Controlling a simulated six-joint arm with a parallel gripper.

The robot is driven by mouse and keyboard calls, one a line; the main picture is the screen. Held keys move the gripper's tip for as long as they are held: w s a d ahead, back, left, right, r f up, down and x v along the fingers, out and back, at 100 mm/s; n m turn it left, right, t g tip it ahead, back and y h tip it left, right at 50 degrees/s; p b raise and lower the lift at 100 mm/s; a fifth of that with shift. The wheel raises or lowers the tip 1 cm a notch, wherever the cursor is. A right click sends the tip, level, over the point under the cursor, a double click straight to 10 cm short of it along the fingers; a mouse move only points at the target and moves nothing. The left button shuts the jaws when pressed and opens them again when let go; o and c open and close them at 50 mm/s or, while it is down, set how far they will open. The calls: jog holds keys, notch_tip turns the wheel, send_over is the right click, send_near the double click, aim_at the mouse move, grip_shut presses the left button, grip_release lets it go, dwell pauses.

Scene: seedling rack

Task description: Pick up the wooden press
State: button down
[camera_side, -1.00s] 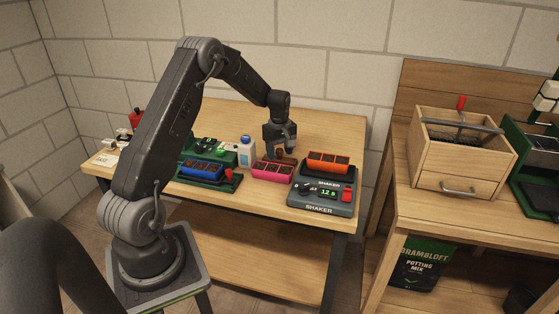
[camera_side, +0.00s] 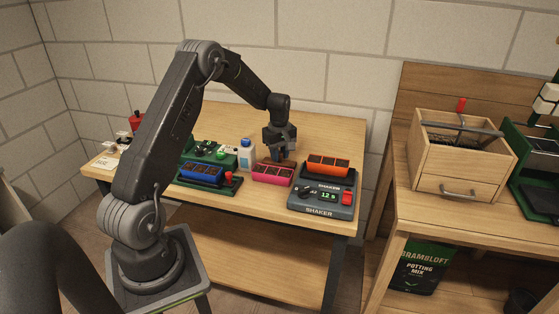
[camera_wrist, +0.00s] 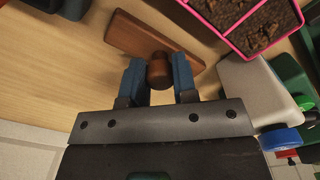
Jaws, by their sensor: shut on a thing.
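The wooden press has a flat brown board and a round brown knob; in the wrist view the press (camera_wrist: 140,36) lies beyond my fingers with its knob between them. My gripper (camera_wrist: 160,75) has its two blue fingers shut on the knob. In the side view my gripper (camera_side: 280,154) is low over the table behind the pink tray, and the press is mostly hidden there. I cannot tell whether the board touches the table.
The pink seedling tray (camera_side: 272,181) is just in front of the gripper. An orange tray (camera_side: 328,168) sits on the shaker (camera_side: 320,201) to the right. A white bottle (camera_side: 246,157) and a blue tray (camera_side: 201,181) are to the left. The table (camera_side: 330,125) behind is clear.

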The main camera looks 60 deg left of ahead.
aim_at(280, 152)
notch_tip(280, 152, up, 10)
jog(key=shift+r, duration=0.1)
dwell(0.4)
jog(key=c, duration=1.5)
grip_release()
jog(key=shift+c, duration=1.1)
